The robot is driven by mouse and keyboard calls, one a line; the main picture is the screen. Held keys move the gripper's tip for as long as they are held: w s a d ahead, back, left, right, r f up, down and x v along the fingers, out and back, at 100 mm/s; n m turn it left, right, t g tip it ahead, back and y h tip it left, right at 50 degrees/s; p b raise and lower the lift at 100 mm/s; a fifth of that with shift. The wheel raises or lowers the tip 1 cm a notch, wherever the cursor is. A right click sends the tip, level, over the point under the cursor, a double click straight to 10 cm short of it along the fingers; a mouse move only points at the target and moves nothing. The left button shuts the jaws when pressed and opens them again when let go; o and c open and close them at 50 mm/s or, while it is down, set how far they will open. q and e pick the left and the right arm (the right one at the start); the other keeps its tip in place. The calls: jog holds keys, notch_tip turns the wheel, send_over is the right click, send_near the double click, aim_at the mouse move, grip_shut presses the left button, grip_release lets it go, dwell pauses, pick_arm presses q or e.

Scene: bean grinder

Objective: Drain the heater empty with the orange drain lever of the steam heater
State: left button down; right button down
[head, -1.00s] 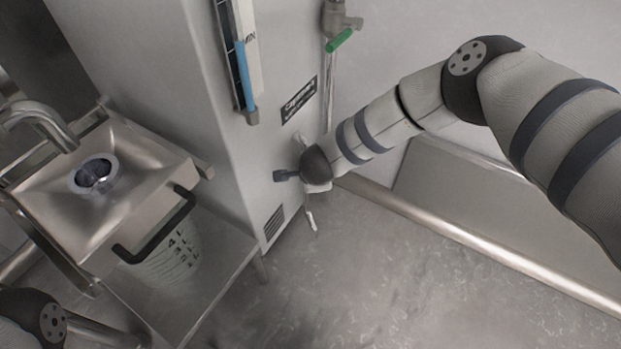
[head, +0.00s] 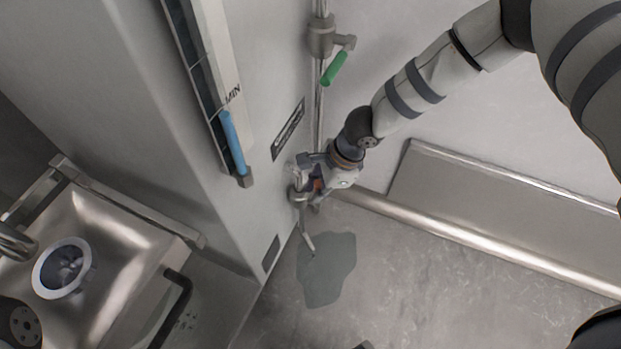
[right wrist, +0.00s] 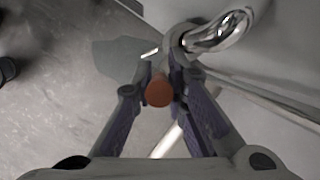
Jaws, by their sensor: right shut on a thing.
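The steam heater (head: 272,60) is a tall grey cabinet. The orange drain lever (head: 318,184) shows as a small orange patch low beside it; its round orange end faces me in the right wrist view (right wrist: 159,92). My right gripper (head: 316,180) is shut on the lever, with a finger on each side (right wrist: 160,80). The metal drain valve (head: 298,194) is partly hidden by the gripper. Its spout (head: 308,242) points down at a dark wet patch (head: 328,275) on the floor. The blue gauge column (head: 233,143) ends below the MIN mark. My left gripper is out of view.
A green-handled valve (head: 334,68) sits on the pipe above my right gripper. A steel sink (head: 120,240) with a drain ring (head: 62,268) and a black handle (head: 178,305) stand at left. A metal pipe rail (head: 450,233) runs along the wall base. The floor at right is open.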

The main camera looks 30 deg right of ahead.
dwell(0.4)
jog(key=c, duration=1.6)
grip_release()
jog(key=v, duration=0.8)
